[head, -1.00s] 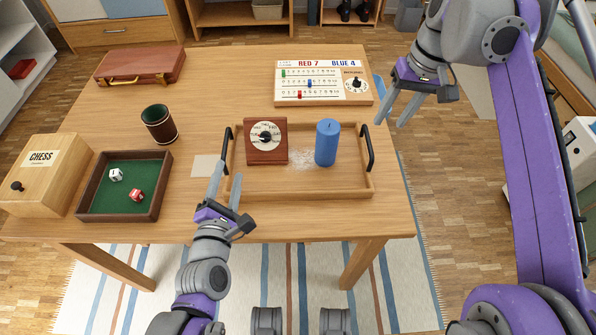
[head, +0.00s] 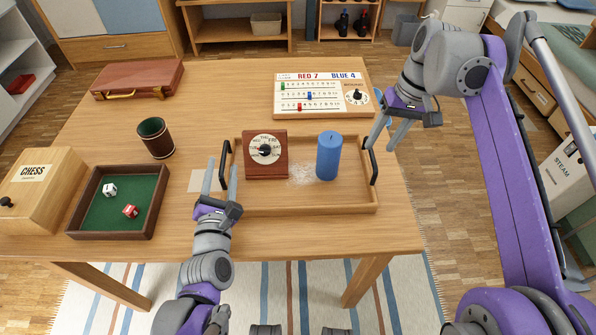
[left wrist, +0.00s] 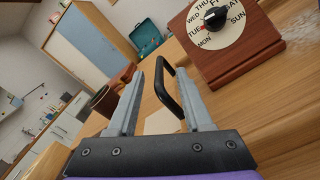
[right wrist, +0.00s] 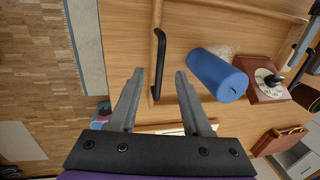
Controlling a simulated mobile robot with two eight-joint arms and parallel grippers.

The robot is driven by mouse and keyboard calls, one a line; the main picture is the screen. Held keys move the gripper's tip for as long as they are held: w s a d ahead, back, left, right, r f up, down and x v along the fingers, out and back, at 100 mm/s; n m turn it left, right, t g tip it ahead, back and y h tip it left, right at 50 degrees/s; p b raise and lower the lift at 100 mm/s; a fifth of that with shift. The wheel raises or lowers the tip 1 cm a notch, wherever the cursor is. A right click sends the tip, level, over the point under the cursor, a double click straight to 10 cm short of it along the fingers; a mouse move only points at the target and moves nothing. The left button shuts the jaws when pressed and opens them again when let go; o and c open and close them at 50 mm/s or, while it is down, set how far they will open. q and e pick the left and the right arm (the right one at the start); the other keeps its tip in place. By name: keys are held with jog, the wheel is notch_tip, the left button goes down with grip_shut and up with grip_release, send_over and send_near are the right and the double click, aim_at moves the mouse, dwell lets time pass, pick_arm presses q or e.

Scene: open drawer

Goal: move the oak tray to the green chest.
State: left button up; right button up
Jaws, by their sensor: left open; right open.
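The oak tray (head: 330,206) lies on the table's near right part, with a black handle at each end. It holds a brown wooden day dial (head: 266,157), a blue cylinder (head: 328,157) and a patch of white grains. My left gripper (head: 221,168) is open at the tray's left handle (head: 226,158); in the left wrist view the handle shows between the fingers. My right gripper (head: 381,146) is open by the right handle (head: 371,162); in the right wrist view that handle (right wrist: 160,62) lies between the fingertips. A teal case (left wrist: 146,38), possibly the green chest, shows in the left wrist view.
On the table (head: 220,95) are a chess box (head: 40,190), a green-lined dice tray (head: 118,202), a dark cup (head: 155,137), a brown case (head: 138,79) and a scoreboard (head: 322,93). The table's middle is mostly clear.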

aim_at(225, 144)
pick_arm(q)
jog(key=w, duration=0.6)
jog(key=shift+a, duration=0.35)
pick_arm(e)
jog(key=f, duration=0.3)
jog(key=a+f, duration=0.1)
jog(key=f, duration=0.2)
jog(key=shift+a, duration=0.1)
pick_arm(q)
grip_shut()
pick_arm(e)
grip_shut()
pick_arm(q)
jog(key=shift+a, duration=0.1)
pick_arm(e)
jog(key=shift+d, duration=0.2)
